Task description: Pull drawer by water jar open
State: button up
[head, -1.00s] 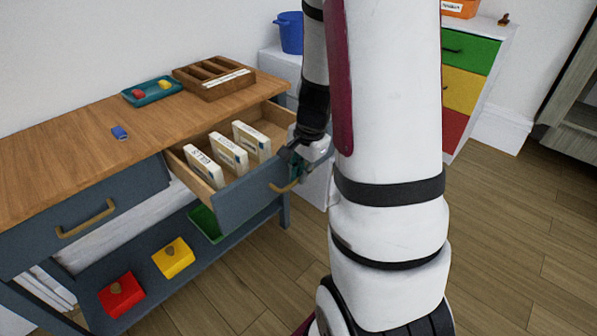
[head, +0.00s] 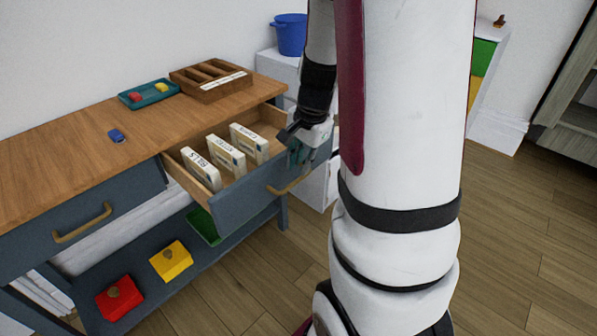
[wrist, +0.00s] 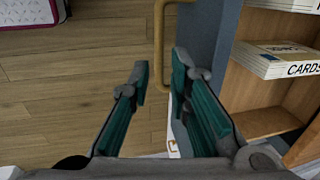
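The right-hand drawer (head: 245,197) of the blue-grey wooden-topped table stands pulled out, with several white labelled boxes (head: 227,155) inside. Its brass handle (head: 290,184) is on the front panel and also shows in the wrist view (wrist: 158,40). My gripper (head: 297,154) is at the drawer's front edge, close to the handle's far end. In the wrist view my gripper (wrist: 160,77) has its teal-padded fingers apart with nothing held. The handle runs up the picture just beyond the fingertips, and the right finger is near the drawer front. I see no water jar.
The left drawer (head: 85,205) is shut. Red and yellow boxes (head: 171,261) sit on the lower shelf. A blue bucket (head: 290,34) stands behind. Floor is open in front.

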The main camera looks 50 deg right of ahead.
notch_tip(320, 180, up, 7)
jog(key=s, duration=0.1)
jog(key=shift+s, duration=0.2)
dwell(0.5)
jog(key=s+a+r+n+y, duration=0.1)
jog(key=s+a+r+n, duration=0.25)
jog(key=a, duration=0.45)
jog(key=s+a+r+n, duration=0.3)
jog(key=a+n, duration=0.2)
jog(key=a, duration=0.2)
jog(key=s+a+n+g+h, duration=0.1)
jog(key=s+a+n, duration=0.3)
jog(key=s, duration=0.3)
jog(key=s+a+n, duration=0.3)
jog(key=s+n, duration=0.2)
jog(key=s, duration=0.2)
notch_tip(320, 180, up, 23)
jog(key=t+p, duration=0.3)
jog(key=p, duration=1.7)
jog(key=shift+w+p, duration=0.25)
jog(key=shift+p, duration=0.1)
